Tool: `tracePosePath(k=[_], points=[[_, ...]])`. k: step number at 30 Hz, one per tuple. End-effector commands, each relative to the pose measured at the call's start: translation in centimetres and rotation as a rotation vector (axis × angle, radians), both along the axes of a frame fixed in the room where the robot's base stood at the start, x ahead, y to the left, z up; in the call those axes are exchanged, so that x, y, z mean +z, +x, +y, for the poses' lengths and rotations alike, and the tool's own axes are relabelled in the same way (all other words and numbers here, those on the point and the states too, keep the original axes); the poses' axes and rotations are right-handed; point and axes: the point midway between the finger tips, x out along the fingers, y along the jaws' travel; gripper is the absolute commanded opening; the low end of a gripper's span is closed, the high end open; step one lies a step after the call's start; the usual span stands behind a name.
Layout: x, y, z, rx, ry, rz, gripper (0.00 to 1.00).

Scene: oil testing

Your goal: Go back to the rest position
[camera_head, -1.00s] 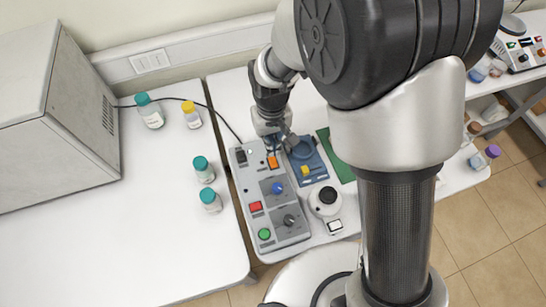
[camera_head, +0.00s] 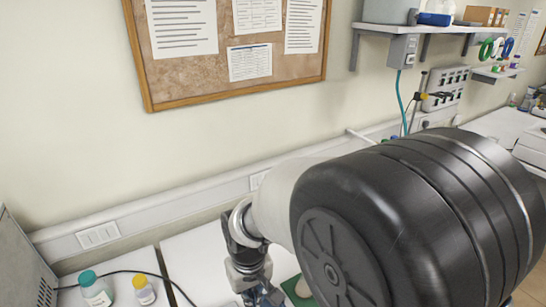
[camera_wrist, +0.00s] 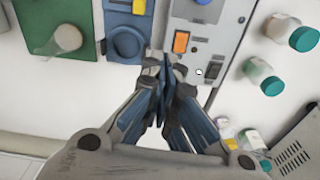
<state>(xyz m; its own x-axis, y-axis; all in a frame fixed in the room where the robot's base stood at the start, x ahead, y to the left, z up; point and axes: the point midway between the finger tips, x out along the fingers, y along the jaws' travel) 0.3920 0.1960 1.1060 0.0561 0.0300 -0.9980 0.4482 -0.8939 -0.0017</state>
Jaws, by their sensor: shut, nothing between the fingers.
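My gripper (camera_wrist: 163,72) shows in the wrist view with its blue-grey fingers together and nothing between them. It hangs above the grey control panel (camera_wrist: 215,45), close to the orange switch (camera_wrist: 181,41) and a black rocker switch. The blue device (camera_wrist: 126,43) is left of the fingertips. In the head view my gripper is only partly in frame at the bottom edge, below my large dark arm joint, and its fingertips are cut off.
Teal-capped bottles (camera_wrist: 273,86) stand right of the panel; one (camera_head: 95,290) and a yellow-capped bottle (camera_head: 144,289) show in the head view. A green mat (camera_wrist: 85,20) lies at left. A corkboard (camera_head: 230,70) and a shelf (camera_head: 440,28) are on the wall.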

Motion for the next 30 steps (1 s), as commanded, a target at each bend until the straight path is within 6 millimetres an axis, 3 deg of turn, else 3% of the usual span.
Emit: tracePosePath(k=[1,6,15,22,30], points=[[1.6,-0.1,-1.6,-0.031,0.012,-0.024,0.0],[5.9,-1.5,-6.2,-0.119,0.037,-0.083,0.0],[10.7,-6.5,-13.4,-0.274,0.066,-0.194,0.0],[11.9,-11.5,-17.5,-0.386,0.076,-0.279,0.0],[11.7,-14.9,-19.5,-0.457,0.076,-0.335,0.0]])
